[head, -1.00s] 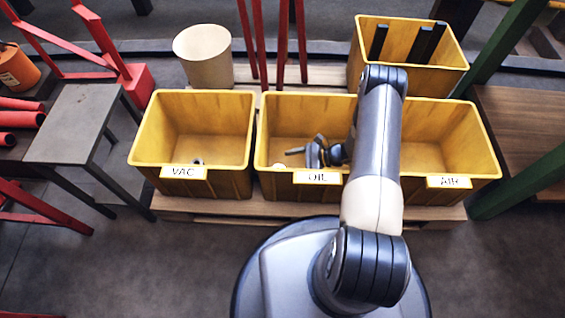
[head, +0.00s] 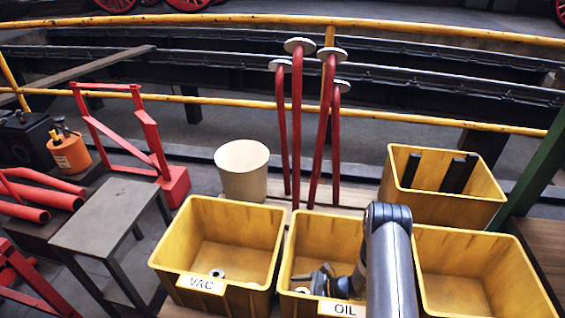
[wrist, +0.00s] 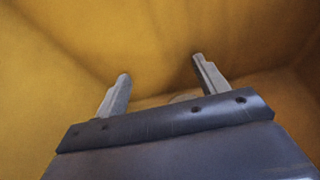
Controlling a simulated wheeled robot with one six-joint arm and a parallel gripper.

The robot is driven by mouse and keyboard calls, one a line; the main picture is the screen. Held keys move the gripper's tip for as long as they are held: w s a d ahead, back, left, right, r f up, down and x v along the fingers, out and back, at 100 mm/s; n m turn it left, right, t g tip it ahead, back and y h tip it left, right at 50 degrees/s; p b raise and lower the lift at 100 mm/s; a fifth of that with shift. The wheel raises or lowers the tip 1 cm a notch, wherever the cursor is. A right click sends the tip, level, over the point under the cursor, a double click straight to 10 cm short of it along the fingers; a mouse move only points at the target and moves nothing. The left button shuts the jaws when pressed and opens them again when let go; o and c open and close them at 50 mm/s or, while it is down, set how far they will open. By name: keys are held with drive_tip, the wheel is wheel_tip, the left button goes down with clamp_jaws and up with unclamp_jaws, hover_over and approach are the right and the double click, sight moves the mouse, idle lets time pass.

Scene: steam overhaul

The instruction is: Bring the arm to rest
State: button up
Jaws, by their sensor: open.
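My gripper (head: 308,277) is down inside the yellow bin labelled OIL (head: 343,309), and my arm reaches over that bin's right part. In the wrist view the two grey fingers of my gripper (wrist: 160,68) stand apart with nothing between their tips. Yellow bin walls fill the background there. A small pale round thing (wrist: 183,98) shows partly behind the gripper's edge. In the head view a pale piece (head: 303,290) lies on the OIL bin's floor near the fingers.
The VAC bin (head: 180,262) on the left holds a small metal ring (head: 217,273). Another yellow bin (head: 440,240) is on the right. Behind stand a cream bucket (head: 242,170), red pipes (head: 297,130) and a yellow bin with black bars (head: 450,205). A grey table (head: 110,212) is at left.

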drive_tip(key=shift+f, duration=0.55)
drive_tip(key=shift+r+p, duration=0.55)
drive_tip(key=shift+r, duration=0.15)
